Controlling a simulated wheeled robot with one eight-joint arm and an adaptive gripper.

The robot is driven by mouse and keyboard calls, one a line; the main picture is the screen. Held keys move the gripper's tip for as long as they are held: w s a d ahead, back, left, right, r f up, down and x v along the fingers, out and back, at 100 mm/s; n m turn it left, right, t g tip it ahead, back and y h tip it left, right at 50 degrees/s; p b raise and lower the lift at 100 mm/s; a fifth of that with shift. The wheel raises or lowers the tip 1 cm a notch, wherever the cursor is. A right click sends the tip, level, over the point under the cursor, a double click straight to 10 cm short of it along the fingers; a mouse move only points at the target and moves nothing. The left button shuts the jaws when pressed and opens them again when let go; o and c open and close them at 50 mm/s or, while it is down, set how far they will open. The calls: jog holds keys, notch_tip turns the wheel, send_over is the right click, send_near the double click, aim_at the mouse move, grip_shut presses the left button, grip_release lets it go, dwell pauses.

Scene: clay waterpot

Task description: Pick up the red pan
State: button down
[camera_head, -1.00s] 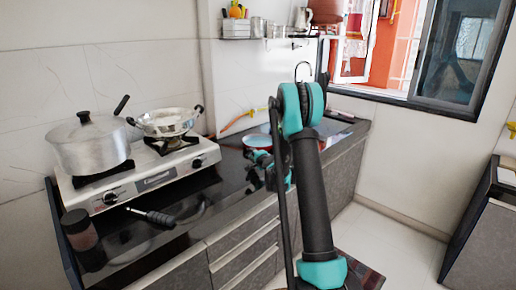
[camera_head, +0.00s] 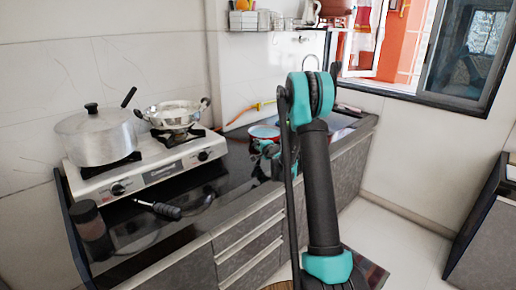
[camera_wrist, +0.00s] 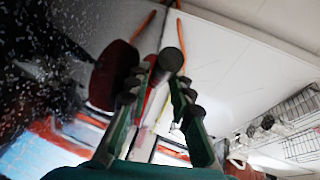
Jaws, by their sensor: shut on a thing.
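The red pan (camera_head: 264,131), with a pale inside and a red rim, shows on or just above the dark counter behind my arm; I cannot tell whether it touches the counter. My gripper (camera_head: 266,149) is at its near side, partly hidden by my arm. In the wrist view my gripper (camera_wrist: 166,75) has its two fingers closed around a dark, round-ended handle (camera_wrist: 171,58) with a red part between the fingers. A dark red round shape beside the left finger may be part of the pan.
A two-burner stove (camera_head: 150,172) holds a lidded pot (camera_head: 98,137) and a metal pan (camera_head: 172,116). A wall shelf (camera_head: 262,27) hangs above.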

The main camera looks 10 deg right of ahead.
notch_tip(320, 180, up, 18)
dwell(0.3)
jog(key=shift+r, duration=0.1)
